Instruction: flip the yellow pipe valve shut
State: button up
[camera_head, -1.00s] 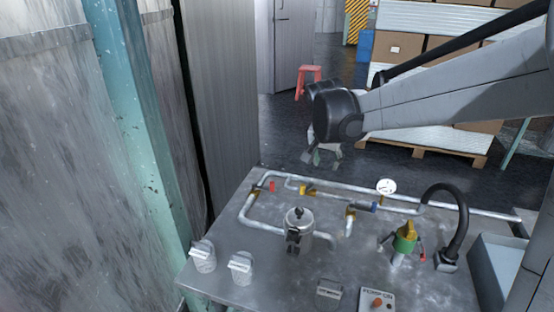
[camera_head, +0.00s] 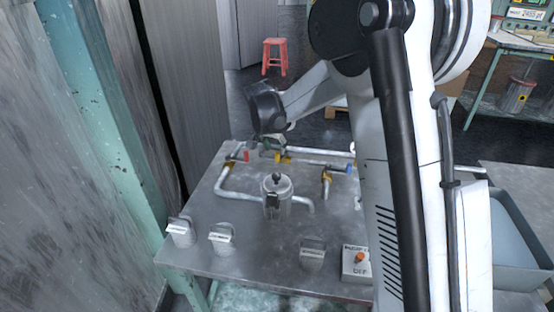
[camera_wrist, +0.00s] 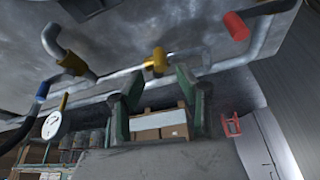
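The yellow pipe valve (camera_head: 284,159) sits on the pipe along the back of the metal table. In the wrist view the yellow valve (camera_wrist: 157,63) is a small handle on the pipe, just beyond my fingertips and roughly centred between them. My gripper (camera_head: 271,143) is beside and slightly above the valve in the head view, partly hidden by my wrist. In the wrist view my gripper (camera_wrist: 160,85) has its two fingers spread apart with nothing between them. I cannot tell whether a finger touches the valve.
A red handle (camera_head: 246,156) is left of the yellow valve, and a blue handle (camera_head: 348,169) is to its right. A metal pot-like vessel (camera_head: 277,192) stands in front. A gauge (camera_wrist: 52,124) shows in the wrist view. My arm hides the table's right part.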

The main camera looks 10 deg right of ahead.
aim_at(277, 152)
jog(key=b+x, duration=0.1)
jog(key=x, duration=0.5)
jog(key=shift+w+f, duration=0.1)
jog(key=shift+d, duration=0.1)
grip_shut()
